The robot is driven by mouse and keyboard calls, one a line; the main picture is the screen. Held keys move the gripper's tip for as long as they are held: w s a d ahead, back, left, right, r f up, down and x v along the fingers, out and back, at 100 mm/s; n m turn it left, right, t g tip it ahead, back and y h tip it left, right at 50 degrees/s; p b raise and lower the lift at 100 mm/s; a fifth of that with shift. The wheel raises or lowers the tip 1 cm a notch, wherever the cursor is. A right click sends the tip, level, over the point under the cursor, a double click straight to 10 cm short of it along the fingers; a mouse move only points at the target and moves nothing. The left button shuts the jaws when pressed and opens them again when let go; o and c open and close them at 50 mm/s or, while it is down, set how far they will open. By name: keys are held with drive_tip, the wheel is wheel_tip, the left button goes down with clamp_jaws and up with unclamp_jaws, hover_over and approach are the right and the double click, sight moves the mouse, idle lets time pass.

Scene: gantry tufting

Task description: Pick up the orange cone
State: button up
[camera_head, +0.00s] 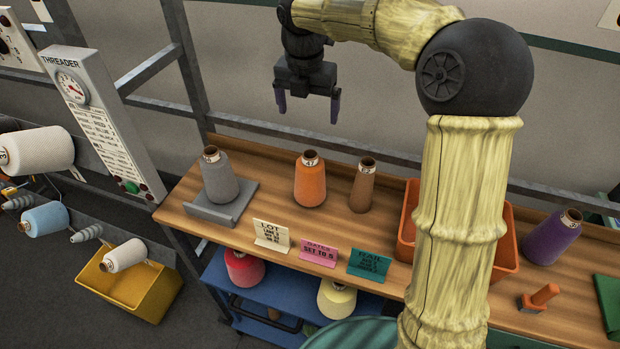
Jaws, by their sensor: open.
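The orange cone (310,183) is a wound yarn cone with a dark, labelled top. It stands upright on the wooden shelf, between a grey cone (218,178) and a brown cone (362,187). My gripper (308,108) hangs above and behind the orange cone in the picture, pointing down. Its two purple-tipped fingers are spread apart with nothing between them. It does not touch any cone. The orange cone is in full view.
The grey cone stands on a grey plate (205,210). Small signs (318,252) line the shelf's front edge. An orange bin (500,256), partly hidden by my arm, and a leaning purple cone (553,238) are to the right. A metal rail (270,127) runs behind the shelf.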

sight(310, 154)
drive_tip(key=f, duration=0.4)
drive_tip(key=w+f+p, duration=0.1)
drive_tip(key=f, duration=0.3)
drive_tip(key=f+p, duration=0.1)
drive_tip(key=f, duration=0.3)
drive_tip(key=shift+w+d, duration=0.15)
drive_tip(key=shift+d, duration=0.15)
drive_tip(key=shift+f+p, duration=0.1)
drive_tip(key=shift+p, duration=0.2)
drive_tip(key=shift+f+p, duration=0.3)
drive_tip(key=shift+f, duration=0.05)
wheel_tip(310, 154, down, 4)
drive_tip(key=shift+w+d+f+p, duration=0.1)
drive_tip(key=shift+w+f+p, duration=0.05)
drive_tip(key=shift+p, duration=0.55)
drive_tip(key=c, duration=1.4)
